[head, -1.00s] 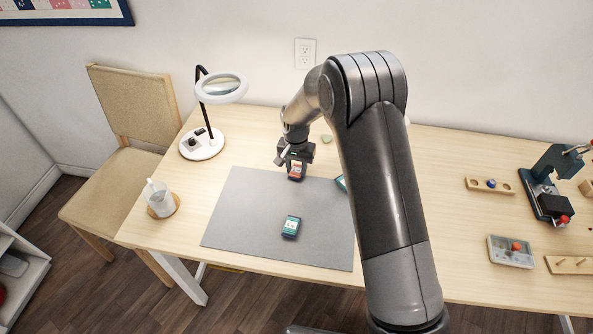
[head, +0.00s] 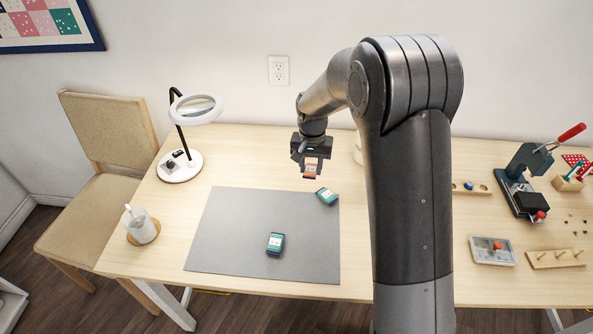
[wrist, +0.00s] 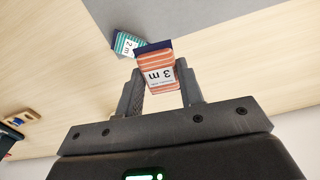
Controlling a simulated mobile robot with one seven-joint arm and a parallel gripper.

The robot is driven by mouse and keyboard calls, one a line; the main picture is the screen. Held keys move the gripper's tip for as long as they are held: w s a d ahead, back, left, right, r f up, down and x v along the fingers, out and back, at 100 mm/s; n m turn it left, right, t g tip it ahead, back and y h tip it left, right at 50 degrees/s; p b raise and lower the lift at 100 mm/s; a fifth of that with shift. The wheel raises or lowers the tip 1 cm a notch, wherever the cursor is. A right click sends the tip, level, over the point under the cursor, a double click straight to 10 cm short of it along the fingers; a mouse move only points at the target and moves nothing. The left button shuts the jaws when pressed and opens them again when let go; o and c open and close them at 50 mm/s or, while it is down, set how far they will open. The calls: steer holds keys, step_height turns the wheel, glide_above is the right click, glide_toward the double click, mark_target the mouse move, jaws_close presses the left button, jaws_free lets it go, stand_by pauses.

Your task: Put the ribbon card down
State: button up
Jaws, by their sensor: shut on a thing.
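My gripper (head: 311,165) is shut on an orange-striped ribbon card (head: 310,172) and holds it above the table near the grey mat's far right corner. In the wrist view the card (wrist: 158,72) sits between the two fingers, its white label reading "3 m". A teal ribbon card (head: 326,196) lies at the mat's right edge, close to the gripper; it also shows in the wrist view (wrist: 125,44), labelled "2 m". Another teal card (head: 275,243) lies on the mat (head: 225,235) nearer the front.
A magnifier lamp (head: 180,166) and a cup (head: 141,228) stand at the left of the table. A tray (head: 492,251), a spool rack (head: 555,259) and a hand press (head: 525,185) are at the right. The mat's left half is clear.

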steer(key=shift+d+r, duration=0.35)
steer(key=shift+d, duration=0.25)
steer(key=s+d+m, duration=0.2)
steer(key=s+d, duration=0.2)
steer(key=d, duration=1)
steer(key=s+d+m, duration=0.1)
steer(key=s+d, duration=0.2)
steer(key=d, duration=1.1)
steer(key=shift+t, duration=0.4)
steer(key=w+a+f, duration=0.2)
steer(key=a, duration=0.1)
steer(key=w+a+f, duration=0.2)
steer(key=a, duration=0.1)
steer(key=w+a+f, duration=0.2)
steer(key=a+f, duration=0.1)
steer(key=shift+a, duration=0.35)
steer(key=shift+f, duration=2)
steer(key=shift+f, duration=0.1)
steer(key=o, duration=1)
steer(key=shift+c, duration=0.2)
